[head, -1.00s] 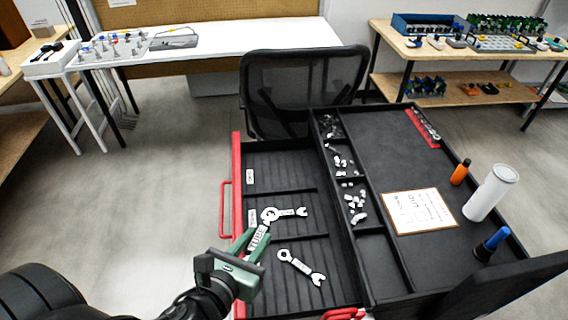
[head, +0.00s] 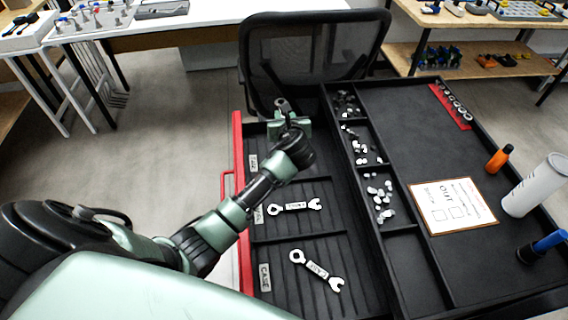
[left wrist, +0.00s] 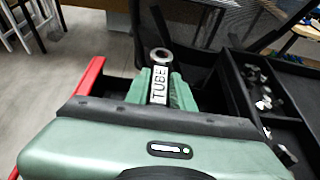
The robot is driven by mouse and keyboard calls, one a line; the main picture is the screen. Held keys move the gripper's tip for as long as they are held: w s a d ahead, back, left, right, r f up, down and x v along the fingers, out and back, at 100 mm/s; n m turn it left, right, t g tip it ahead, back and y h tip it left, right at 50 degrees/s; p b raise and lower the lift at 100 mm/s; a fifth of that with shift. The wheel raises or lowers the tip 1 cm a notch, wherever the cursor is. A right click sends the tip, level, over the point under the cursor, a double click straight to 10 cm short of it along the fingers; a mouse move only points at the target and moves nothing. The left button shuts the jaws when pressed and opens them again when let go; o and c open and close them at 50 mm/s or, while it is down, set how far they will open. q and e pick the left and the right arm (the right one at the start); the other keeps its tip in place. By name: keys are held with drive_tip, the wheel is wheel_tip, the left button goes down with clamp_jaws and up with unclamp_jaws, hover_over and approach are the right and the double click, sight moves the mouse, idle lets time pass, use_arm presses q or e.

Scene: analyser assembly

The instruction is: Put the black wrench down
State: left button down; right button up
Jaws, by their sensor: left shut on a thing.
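My left gripper (head: 284,116) is over the far end of the open drawer. It is shut on the black wrench (left wrist: 160,62), which carries a white TUBE label in the left wrist view. The wrench's ring end points up and away from the fingers; in the head view this ring end of the black wrench (head: 282,103) shows just beyond the gripper. The rest of the wrench is hidden. The drawer's (head: 236,140) far compartment lies under my gripper, partly covered by my arm. A white wrench (head: 294,208) lies in the middle compartment and another (head: 317,270) in the near one. My right gripper is not seen.
A black mesh chair (head: 312,50) stands right behind the drawer. To the right, a black tray top (head: 420,120) holds small parts, a paper sheet (head: 452,206), an orange bottle (head: 499,158) and a white cylinder (head: 538,186).

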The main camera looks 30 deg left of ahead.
use_arm(q)
drive_tip(key=f+b, duration=0.1)
drive_tip(key=f, duration=0.4)
drive_tip(key=f+b, duration=0.1)
drive_tip(key=f, duration=0.4)
drive_tip(key=f+b, duration=0.1)
drive_tip(key=f, duration=0.4)
drive_tip(key=shift+w+a, duration=0.1)
drive_tip(key=shift+w, duration=0.15)
drive_tip(key=shift+f+b, duration=0.35)
drive_tip(key=shift+f, duration=0.2)
wheel_tip(320, 180, down, 4)
drive_tip(key=shift+r+b, duration=0.15)
drive_tip(key=shift+b, duration=0.65)
drive_tip(key=shift+f, duration=0.2)
drive_tip(key=shift+r, duration=0.1)
drive_tip(key=c, duration=1.2)
unclamp_jaws()
